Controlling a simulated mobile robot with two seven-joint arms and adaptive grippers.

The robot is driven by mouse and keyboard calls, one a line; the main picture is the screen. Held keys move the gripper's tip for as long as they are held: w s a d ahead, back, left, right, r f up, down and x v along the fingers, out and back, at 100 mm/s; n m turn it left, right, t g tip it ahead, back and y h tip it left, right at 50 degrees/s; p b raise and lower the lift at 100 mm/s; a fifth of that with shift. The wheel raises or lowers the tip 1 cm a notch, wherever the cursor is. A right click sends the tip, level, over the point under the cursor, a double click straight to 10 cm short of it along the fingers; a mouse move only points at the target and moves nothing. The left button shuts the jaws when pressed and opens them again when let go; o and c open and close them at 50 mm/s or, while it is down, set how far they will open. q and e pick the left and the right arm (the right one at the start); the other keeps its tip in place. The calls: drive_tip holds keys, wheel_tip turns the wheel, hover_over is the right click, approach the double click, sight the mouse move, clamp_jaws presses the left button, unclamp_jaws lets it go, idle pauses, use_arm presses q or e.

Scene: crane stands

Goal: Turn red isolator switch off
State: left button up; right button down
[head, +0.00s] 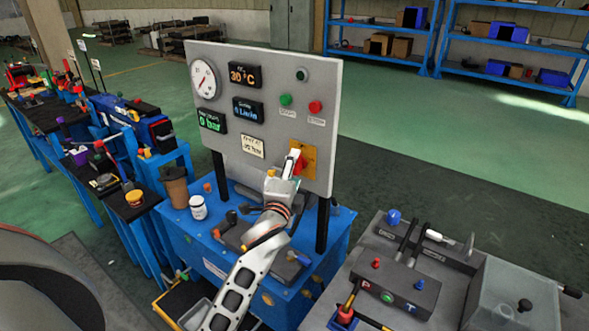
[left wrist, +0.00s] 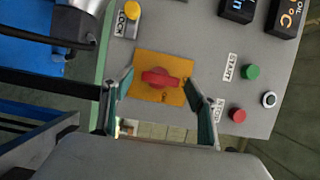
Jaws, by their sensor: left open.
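The red isolator switch (left wrist: 161,78) is a rotary knob on a yellow plate (left wrist: 146,93) at the lower right of the grey panel. In the left wrist view its bar lies roughly left to right, pointing towards both fingers. In the head view the red knob (head: 302,163) shows partly behind my gripper, on its yellow plate (head: 311,158). My left gripper (head: 294,160) is open in front of the switch. In the left wrist view the fingers of my left gripper (left wrist: 159,79) stand on either side of the knob, with visible gaps. My right gripper is not in view.
The panel (head: 262,75) also carries a green START button (head: 286,100), a red button (head: 315,107), a gauge (head: 203,79) and displays. A yellow button (left wrist: 132,10) is near a LOCK label. Below stands a blue bench (head: 205,240) with a jar (head: 198,207). A grey bench (head: 365,255) stands right.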

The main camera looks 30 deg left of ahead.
use_arm(q)
drive_tip(key=v, duration=1.1)
drive_tip(key=shift+s+r, duration=0.1)
drive_tip(key=s+a+f+n+g, duration=0.3)
drive_tip(key=s+f+n+g, duration=0.15)
drive_tip(key=s+f, duration=0.6)
drive_tip(key=s+a+f+n+g, duration=0.3)
drive_tip(key=s+f+g, duration=0.3)
drive_tip(key=s+f, duration=0.45)
drive_tip(key=d+f+n+t+h, duration=0.3)
drive_tip(key=d+f+h, duration=0.3)
drive_tip(key=d+f, duration=0.8)
drive_tip(key=shift+s+f+h, duration=0.3)
drive_tip(key=shift+s+f, duration=0.05)
drive_tip(key=shift+f, duration=0.1)
drive_tip(key=shift+n+t, duration=0.25)
